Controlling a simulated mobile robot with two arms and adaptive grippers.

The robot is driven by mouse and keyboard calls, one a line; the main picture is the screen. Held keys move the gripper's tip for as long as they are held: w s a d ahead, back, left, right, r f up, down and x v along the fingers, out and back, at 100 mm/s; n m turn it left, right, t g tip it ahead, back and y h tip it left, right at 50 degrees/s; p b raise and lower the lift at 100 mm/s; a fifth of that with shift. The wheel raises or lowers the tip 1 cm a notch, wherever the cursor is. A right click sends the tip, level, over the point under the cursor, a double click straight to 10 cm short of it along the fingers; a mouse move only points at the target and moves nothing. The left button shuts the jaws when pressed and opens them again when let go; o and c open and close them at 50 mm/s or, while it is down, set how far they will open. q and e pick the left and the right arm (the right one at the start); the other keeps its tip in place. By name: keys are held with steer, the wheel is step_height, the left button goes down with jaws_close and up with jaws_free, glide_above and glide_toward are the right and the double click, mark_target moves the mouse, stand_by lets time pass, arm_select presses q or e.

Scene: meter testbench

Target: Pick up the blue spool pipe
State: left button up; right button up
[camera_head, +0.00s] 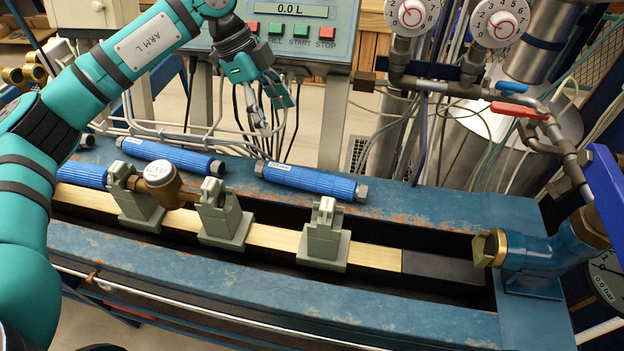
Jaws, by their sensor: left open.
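Three ribbed blue spool pipes lie along the back ledge of the testbench. One (310,182) lies right of centre, a second (170,157) lies left of it, and a third (80,173) is partly cut off from sight by my left arm. My left gripper (272,118) is open and empty, pointing down, in front of the control panel. In the picture it shows above the left end of the right-hand pipe, apart from it. How high it is above the ledge is hard to tell. My right gripper is not in view.
A brass water meter (160,182) sits between grey-green supports on the bench rail (273,238), with another support (323,236) to the right. A blue clamp fitting (545,255) stands at the right end. The control panel (290,40), cables and gauged piping (470,85) stand behind.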

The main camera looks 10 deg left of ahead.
arm_select(q)
steer(key=p, duration=0.3)
glide_toward(308, 172)
steer(key=x, duration=0.5)
steer(key=shift+a+f, duration=0.15)
steer(key=shift+f, duration=0.15)
steer(key=shift+s+d+f, duration=0.15)
steer(key=shift+d+f, duration=0.15)
steer(key=shift+f, duration=0.2)
steer(key=p+x, duration=0.1)
steer(key=x, duration=0.2)
steer(key=shift+d+f+p, duration=0.2)
steer(key=shift+f+p, duration=0.1)
steer(key=shift+p, duration=0.1)
steer(key=shift+d+f, duration=0.1)
steer(key=shift+f, duration=0.2)
steer(key=shift+c, duration=0.2)
steer(key=c, duration=1.4)
steer(key=shift+r, duration=0.15)
jaws_close()
